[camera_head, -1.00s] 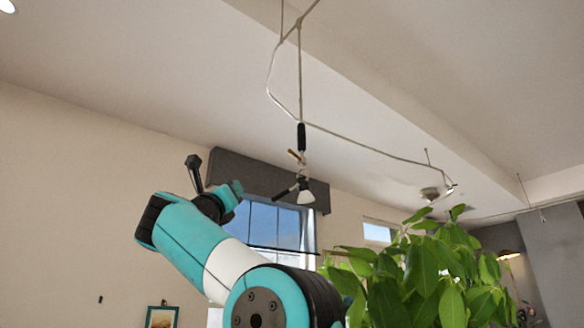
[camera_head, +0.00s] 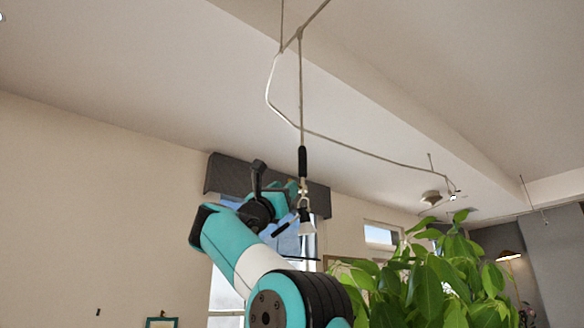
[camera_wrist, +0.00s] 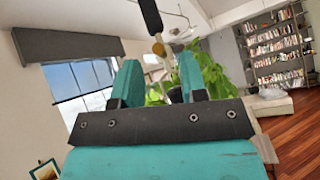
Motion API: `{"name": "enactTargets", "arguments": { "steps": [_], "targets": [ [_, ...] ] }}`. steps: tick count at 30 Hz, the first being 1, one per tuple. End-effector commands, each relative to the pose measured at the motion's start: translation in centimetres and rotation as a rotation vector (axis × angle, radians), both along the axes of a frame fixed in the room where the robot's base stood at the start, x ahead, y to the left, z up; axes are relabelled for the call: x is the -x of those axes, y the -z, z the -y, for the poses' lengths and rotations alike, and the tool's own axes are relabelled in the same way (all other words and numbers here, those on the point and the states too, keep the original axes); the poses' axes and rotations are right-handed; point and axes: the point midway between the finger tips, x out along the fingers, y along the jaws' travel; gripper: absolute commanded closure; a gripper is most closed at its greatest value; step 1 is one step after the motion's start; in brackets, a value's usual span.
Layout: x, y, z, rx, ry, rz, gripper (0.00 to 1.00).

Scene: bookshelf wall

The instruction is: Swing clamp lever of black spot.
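The black spot hangs from a thin ceiling rail. Its black cylinder (camera_head: 302,161) is above a small pale joint and a flared lamp head (camera_head: 305,223), with a dark bar (camera_head: 285,230) reaching out to the left. In the wrist view the black cylinder (camera_wrist: 151,17) comes in from the top, with a brass-coloured piece (camera_wrist: 158,48), perhaps the clamp lever, just below it. My gripper (camera_wrist: 159,63) is open, and the brass piece shows between and just beyond its teal fingertips. In the head view my gripper (camera_head: 291,188) is beside the joint and the lever is hard to make out.
A leafy green plant (camera_head: 425,275) fills the lower right. The metal rail (camera_head: 375,149) bends across above. A window with a dark valance (camera_head: 228,173) is behind. The wrist view shows a bookshelf (camera_wrist: 275,50) far right.

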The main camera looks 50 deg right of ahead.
Motion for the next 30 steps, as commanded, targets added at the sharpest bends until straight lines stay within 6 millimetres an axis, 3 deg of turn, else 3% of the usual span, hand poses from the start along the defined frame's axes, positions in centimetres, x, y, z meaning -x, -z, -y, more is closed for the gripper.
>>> {"name": "enactTargets", "arguments": {
  "steps": [1,6,20,26,30],
  "targets": [
    [0.1,-1.4,0.7,0.0,0.003,-0.002,0.61],
    [0.1,-2.7,2.3,0.001,0.002,-0.002,0.61],
    [0.1,-3.0,3.2,0.0,-0.001,-0.001,0.61],
    [0.1,-3.0,3.1,0.0,-0.001,-0.001,1.0],
    [0.1,-3.0,3.1,0.0,-0.001,-0.001,1.0]
  ]
}}
